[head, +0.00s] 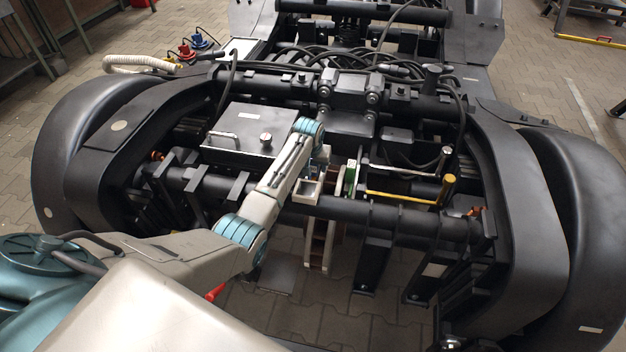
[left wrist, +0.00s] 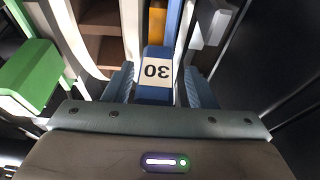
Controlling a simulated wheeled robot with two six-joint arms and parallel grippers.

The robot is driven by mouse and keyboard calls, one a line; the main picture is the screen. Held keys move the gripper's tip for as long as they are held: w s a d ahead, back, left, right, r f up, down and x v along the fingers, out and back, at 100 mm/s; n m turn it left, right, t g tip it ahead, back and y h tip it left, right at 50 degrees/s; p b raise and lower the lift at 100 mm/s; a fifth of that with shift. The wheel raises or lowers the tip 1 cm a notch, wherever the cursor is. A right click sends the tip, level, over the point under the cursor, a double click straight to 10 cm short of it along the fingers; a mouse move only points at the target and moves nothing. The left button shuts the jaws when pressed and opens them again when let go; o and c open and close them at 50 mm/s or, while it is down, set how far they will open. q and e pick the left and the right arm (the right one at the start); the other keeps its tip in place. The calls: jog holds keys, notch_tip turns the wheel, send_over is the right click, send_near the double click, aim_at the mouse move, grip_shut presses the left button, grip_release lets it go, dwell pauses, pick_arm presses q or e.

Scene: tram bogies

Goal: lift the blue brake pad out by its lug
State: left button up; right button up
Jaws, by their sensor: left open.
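The blue brake pad (left wrist: 173,22) shows in the left wrist view as a narrow upright blue strip at top centre. Its blue lug (left wrist: 155,52) carries a white label with "30" printed upside down. My left gripper (left wrist: 160,78) is open, with one ribbed finger on each side of the lug; whether either finger touches it I cannot tell. In the head view my left arm reaches over the bogie frame and the left gripper (head: 311,180) points down near its middle. The pad and lug are not clearly made out there. My right gripper is not in view.
A green block (left wrist: 36,76) stands left of the gripper in the left wrist view, and beside it in the head view (head: 350,178). A grey block (left wrist: 212,22) is close on the right. A yellow bar (head: 400,198) and black cross tube (head: 390,218) lie nearby.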

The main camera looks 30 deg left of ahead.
pick_arm(q)
jog(key=shift+c, duration=0.4)
grip_shut()
jog(key=shift+r, duration=0.1)
